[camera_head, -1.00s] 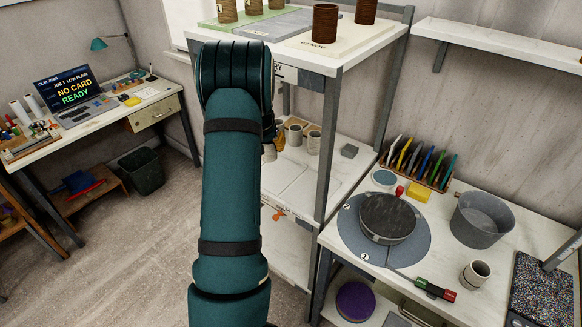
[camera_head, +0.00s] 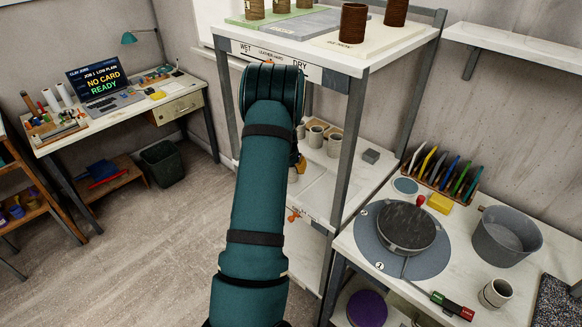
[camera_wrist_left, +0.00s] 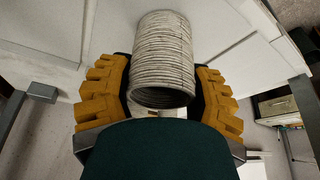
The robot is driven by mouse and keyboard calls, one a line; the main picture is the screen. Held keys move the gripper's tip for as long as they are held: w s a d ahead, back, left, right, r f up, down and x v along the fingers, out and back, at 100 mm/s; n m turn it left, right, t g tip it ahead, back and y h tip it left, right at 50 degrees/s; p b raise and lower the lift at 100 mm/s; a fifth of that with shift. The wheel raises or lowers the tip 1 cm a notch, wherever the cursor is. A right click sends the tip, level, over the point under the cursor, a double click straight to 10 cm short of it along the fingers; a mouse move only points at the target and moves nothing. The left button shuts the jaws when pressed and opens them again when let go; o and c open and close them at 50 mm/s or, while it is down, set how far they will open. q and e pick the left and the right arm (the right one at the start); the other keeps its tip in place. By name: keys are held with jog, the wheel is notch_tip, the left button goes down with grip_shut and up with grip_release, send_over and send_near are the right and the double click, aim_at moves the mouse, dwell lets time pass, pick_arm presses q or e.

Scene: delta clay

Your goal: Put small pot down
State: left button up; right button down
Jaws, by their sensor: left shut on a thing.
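The small pot (camera_wrist_left: 163,55) is a pale grey, ribbed cylinder with a dark open end, seen in the left wrist view. My left gripper (camera_wrist_left: 162,95) has its yellow fingers on both sides of it and is shut on it. In the head view, my green left arm hides the pot and most of the left gripper (camera_head: 298,163); only a bit of yellow finger shows beside the lower shelf (camera_head: 320,185). I cannot tell whether the pot touches a surface. My right gripper is not in view.
Several pale pots (camera_head: 317,136) and a small grey block (camera_head: 371,156) stand on the lower shelf. Brown pots (camera_head: 353,23) stand on the upper shelf. A shelf post (camera_head: 347,150) rises close to the arm. The wheel (camera_head: 407,228), bucket (camera_head: 505,237) and another pot (camera_head: 495,292) are at right.

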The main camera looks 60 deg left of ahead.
pick_arm(q)
jog(key=shift+f, duration=0.1)
jog(key=o, duration=1.2)
jog(key=shift+r, duration=0.3)
jog(key=p+v, duration=0.1)
jog(key=v, duration=1)
jog(key=shift+s+d+r+p, duration=0.1)
jog(key=shift+s+r+p, duration=0.05)
jog(key=shift+r+p, duration=0.2)
